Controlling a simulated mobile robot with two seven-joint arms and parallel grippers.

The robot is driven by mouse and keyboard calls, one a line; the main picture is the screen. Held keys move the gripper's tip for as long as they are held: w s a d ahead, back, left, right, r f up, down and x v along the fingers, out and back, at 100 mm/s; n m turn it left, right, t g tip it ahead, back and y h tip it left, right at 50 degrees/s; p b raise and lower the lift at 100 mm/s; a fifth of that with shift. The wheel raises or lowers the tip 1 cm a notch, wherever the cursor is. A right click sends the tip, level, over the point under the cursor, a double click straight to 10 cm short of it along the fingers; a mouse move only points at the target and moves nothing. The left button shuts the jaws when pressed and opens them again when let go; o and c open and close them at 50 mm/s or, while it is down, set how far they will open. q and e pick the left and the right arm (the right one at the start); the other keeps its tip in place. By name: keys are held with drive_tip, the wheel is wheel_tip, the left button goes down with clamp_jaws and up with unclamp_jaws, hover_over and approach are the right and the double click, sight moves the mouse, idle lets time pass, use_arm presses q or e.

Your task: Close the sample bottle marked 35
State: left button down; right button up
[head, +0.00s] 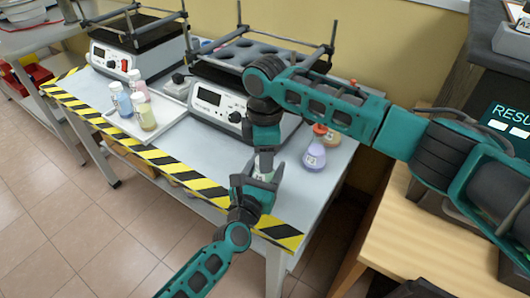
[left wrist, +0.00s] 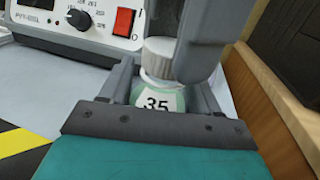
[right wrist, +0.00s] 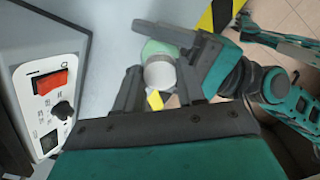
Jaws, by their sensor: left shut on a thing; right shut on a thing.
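The sample bottle marked 35 (left wrist: 157,101) has a pale green label band and stands between the fingers of my left gripper (left wrist: 163,92), which is shut on it. A white ribbed cap (left wrist: 159,57) sits at the bottle's mouth; how tightly it sits cannot be told. My right gripper (right wrist: 160,80) is shut on this white cap, which also shows in the right wrist view (right wrist: 160,70). In that view the greenish bottle (right wrist: 152,48) shows beyond the cap. In the head view the right gripper (head: 264,160) is just above the left gripper (head: 256,187), and they mostly hide the bottle.
Both grippers are near the table's striped front edge (head: 275,228). Hotplate shakers (head: 215,105) stand behind. A white tray (head: 168,118) holds several capped bottles (head: 144,113) on the left.

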drive_tip(key=m, duration=0.6)
drive_tip(key=shift+s, duration=0.1)
drive_tip(key=m, duration=0.4)
drive_tip(key=shift+a, duration=0.1)
drive_tip(key=m, duration=0.6)
drive_tip(key=shift+s, duration=0.1)
drive_tip(key=m, duration=0.4)
drive_tip(key=shift+a, duration=0.15)
drive_tip(key=m, duration=0.4)
drive_tip(key=shift+a+m, duration=0.1)
drive_tip(key=shift+m, duration=0.2)
drive_tip(key=m, duration=0.9)
drive_tip(key=shift+a, duration=0.1)
drive_tip(key=m, duration=0.6)
drive_tip(key=shift+w, duration=0.2)
drive_tip(key=o, duration=1.1)
